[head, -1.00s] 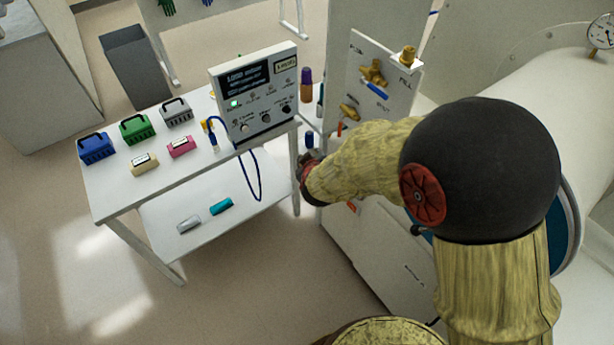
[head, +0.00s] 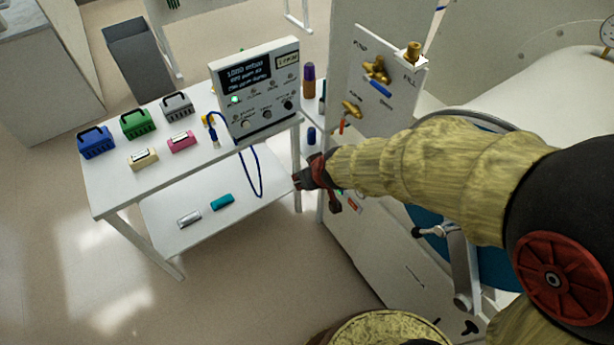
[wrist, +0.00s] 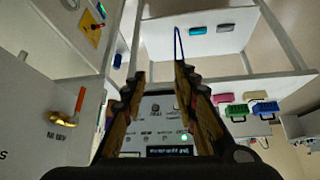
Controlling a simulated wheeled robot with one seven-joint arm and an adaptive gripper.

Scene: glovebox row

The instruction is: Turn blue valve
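The blue valve is a brass body with a blue handle (head: 377,88), high on the white panel (head: 400,105) right of centre in the head view. The handle slants down to the right. My gripper (head: 300,182) is below and left of that valve, clear of the panel, in front of the gap beside the bench. In the wrist view my gripper (wrist: 160,72) has its two fingers apart with nothing between them. The blue handle does not show in the wrist view.
A second brass valve with an orange handle (head: 342,126) sits lower on the panel; an orange handle (wrist: 80,100) also shows in the wrist view. A console (head: 256,90) with a hanging blue cable stands on the bench (head: 118,190). Purple-capped bottle (head: 308,80) stands beside it.

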